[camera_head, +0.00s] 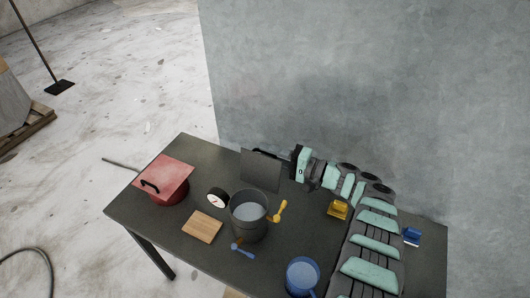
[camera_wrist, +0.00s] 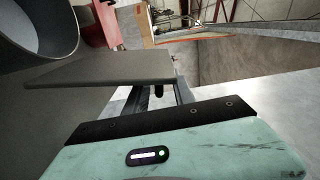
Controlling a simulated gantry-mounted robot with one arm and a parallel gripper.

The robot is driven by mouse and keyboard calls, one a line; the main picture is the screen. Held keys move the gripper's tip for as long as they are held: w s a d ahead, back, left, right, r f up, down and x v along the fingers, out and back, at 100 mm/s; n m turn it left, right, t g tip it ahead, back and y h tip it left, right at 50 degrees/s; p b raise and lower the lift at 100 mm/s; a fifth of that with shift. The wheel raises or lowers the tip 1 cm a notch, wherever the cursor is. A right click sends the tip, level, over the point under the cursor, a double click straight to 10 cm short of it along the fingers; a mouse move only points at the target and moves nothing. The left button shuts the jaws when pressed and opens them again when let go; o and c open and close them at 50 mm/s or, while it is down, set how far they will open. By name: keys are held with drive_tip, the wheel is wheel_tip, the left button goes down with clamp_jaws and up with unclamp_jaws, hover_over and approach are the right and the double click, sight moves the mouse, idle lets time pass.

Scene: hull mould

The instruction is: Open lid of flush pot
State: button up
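A round grey pot (camera_head: 235,222) stands uncovered near the middle of the table, with a pale bluish surface inside. Its rim and wall also show at the upper left of the wrist view (camera_wrist: 62,42). A dark grey square lid (camera_head: 260,170) is held tilted up, clear of the pot and behind it. It also spans the left and middle of the wrist view (camera_wrist: 95,70). My gripper (camera_head: 287,154) is at the lid's right edge in the head view. In the wrist view its fingers (camera_wrist: 163,92) meet the lid's underside area; the exact grip point is partly hidden.
A red pot (camera_head: 165,192) with a square red lid stands at the left. A clock (camera_head: 216,198), wooden board (camera_head: 202,226), yellow scoop (camera_head: 279,210), blue scoop (camera_head: 242,250), blue cup (camera_head: 302,277), yellow item (camera_head: 338,209) and blue item (camera_head: 411,237) lie around. A wall rises behind the table.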

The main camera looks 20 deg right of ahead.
drive_tip(key=shift+w+a, duration=0.4)
drive_tip(key=shift+w, duration=0.05)
clamp_jaws()
drive_tip(key=shift+f, duration=0.1)
idle(1.1)
